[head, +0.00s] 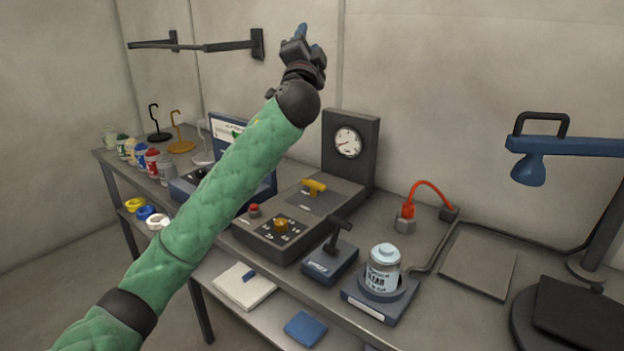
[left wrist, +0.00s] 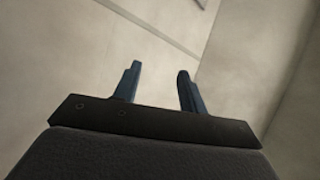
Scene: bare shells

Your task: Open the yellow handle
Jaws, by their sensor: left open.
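The yellow handle (head: 314,187) sits on top of a dark grey control box (head: 334,200), in front of an upright panel with a round gauge (head: 347,142). My left gripper (head: 301,32) is raised high above the bench, near the back wall, well above and apart from the handle. In the left wrist view its two blue fingers (left wrist: 157,85) are spread with nothing between them, and only bare wall shows beyond. My left arm crosses the head view and hides part of the bench behind it. My right gripper is not in view.
The box also carries a red button (head: 254,210) and an orange knob (head: 281,224). A black lever (head: 338,235) and a jar (head: 383,268) stand in front. A blue lamp (head: 530,168) overhangs the right side. A wall rail (head: 205,46) is at upper left.

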